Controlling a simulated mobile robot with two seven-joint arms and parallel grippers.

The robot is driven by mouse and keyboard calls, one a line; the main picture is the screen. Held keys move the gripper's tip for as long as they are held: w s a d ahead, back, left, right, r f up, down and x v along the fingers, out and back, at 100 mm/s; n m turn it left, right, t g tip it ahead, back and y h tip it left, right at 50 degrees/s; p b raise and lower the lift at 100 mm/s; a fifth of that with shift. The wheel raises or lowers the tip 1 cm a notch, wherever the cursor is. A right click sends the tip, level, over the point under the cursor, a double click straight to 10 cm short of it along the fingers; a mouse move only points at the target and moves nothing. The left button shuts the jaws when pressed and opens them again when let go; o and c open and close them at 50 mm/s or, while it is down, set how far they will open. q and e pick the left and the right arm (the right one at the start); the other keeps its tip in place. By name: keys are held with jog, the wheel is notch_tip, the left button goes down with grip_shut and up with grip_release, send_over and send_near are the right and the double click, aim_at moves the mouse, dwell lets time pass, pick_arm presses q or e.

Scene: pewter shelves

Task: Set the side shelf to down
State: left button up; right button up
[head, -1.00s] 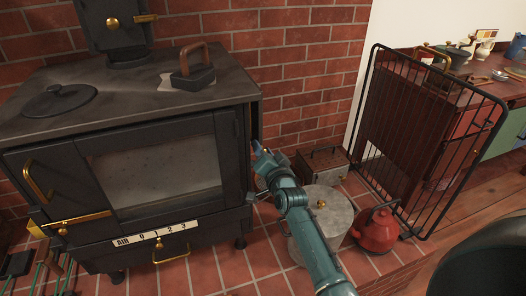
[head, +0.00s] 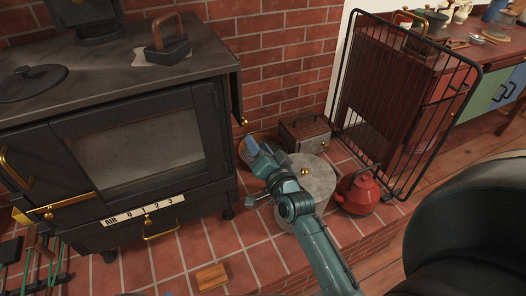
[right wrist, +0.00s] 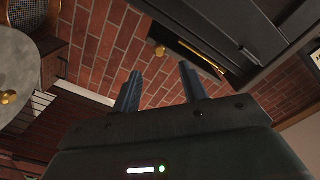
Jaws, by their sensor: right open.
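The black stove (head: 130,100) stands at the left of the head view. A narrow dark panel (head: 235,95), which looks like the side shelf, hangs at its right side below the top's edge. A brass knob (head: 243,121) shows at its lower end. Its exact angle is hard to tell. In the right wrist view, a dark panel (right wrist: 240,30) with a brass knob (right wrist: 160,50) and a brass rod shows beyond the fingers. My right gripper (head: 247,150) is right of the stove, below the panel. Its fingers (right wrist: 160,87) are apart and empty. My left gripper is out of view.
A grey lidded pot (head: 318,180), a metal box (head: 304,134) and a red kettle (head: 357,192) stand on the tiled hearth near my right arm. A black fire screen (head: 400,110) stands behind them. Front tiles are mostly clear.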

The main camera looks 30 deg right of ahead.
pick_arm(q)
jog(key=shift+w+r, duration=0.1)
pick_arm(e)
jog(key=shift+s+a, duration=0.1)
jog(key=shift+s, duration=1.1)
pick_arm(q)
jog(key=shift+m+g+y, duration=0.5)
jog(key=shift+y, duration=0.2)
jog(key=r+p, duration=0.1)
jog(key=p, duration=0.2)
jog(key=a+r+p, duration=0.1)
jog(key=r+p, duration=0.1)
jog(key=p, duration=0.2)
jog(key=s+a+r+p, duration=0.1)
jog(key=p, duration=0.2)
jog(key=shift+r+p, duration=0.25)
jog(key=shift+p, duration=0.05)
pick_arm(e)
jog(key=s+a+f+n+g+y, duration=0.2)
jog(key=s+a+n, duration=0.3)
jog(key=s, duration=0.5)
jog(key=s+a+f+n+g+y, duration=0.1)
jog(key=s+a+n+g+y, duration=0.1)
jog(key=s+a+n+g, duration=0.3)
jog(key=s+n, duration=0.2)
jog(key=s, duration=0.2)
jog(key=shift+s+f+n, duration=0.35)
jog(key=shift+n, duration=0.05)
jog(key=shift+a, duration=0.1)
